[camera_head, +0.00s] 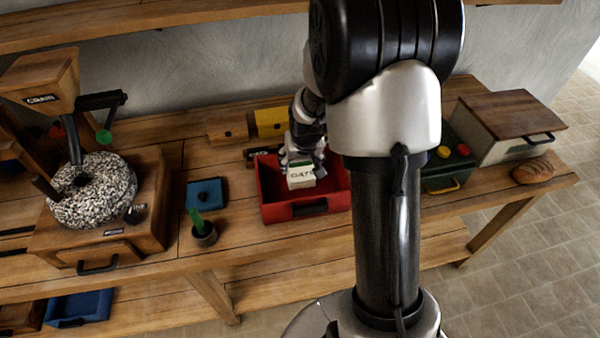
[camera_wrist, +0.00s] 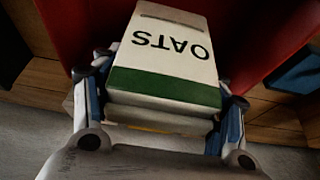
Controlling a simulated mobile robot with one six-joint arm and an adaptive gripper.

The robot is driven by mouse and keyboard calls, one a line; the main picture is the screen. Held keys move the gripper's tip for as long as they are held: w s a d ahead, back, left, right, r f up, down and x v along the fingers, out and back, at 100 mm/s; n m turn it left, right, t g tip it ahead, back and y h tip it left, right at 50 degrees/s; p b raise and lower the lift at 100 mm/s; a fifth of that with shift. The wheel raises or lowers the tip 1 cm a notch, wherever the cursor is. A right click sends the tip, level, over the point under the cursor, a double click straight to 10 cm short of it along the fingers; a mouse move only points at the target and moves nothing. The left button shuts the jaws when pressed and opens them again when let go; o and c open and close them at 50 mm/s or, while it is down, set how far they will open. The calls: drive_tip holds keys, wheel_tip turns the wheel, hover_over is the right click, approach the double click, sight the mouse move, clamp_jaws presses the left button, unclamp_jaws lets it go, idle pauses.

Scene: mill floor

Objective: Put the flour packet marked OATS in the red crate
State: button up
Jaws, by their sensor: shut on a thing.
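The flour packet marked OATS (camera_head: 301,175) is cream with a green band. In the wrist view the packet (camera_wrist: 165,52) fills the middle, its lettering upside down. My gripper (camera_head: 303,160) is shut on it, with a finger on each side (camera_wrist: 160,110). The red crate (camera_head: 279,211) stands on the bench, and the packet is over its opening. The crate's red inside (camera_wrist: 85,30) shows behind the packet in the wrist view. I cannot tell whether the packet touches the crate's floor.
A stone mill (camera_head: 93,190) stands at the left. A blue pad (camera_head: 206,193) and a small dark pot with a green handle (camera_head: 204,234) lie left of the crate. A bread loaf (camera_head: 533,170) and wooden-lidded box (camera_head: 510,113) are at the right.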

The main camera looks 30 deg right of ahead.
sight(300, 171)
drive_tip(key=shift+f+b, duration=0.6)
drive_tip(key=shift+f, duration=1.4)
drive_tip(key=shift+f, duration=0.15)
drive_tip(key=o, duration=1.4)
drive_tip(key=shift+c, duration=0.2)
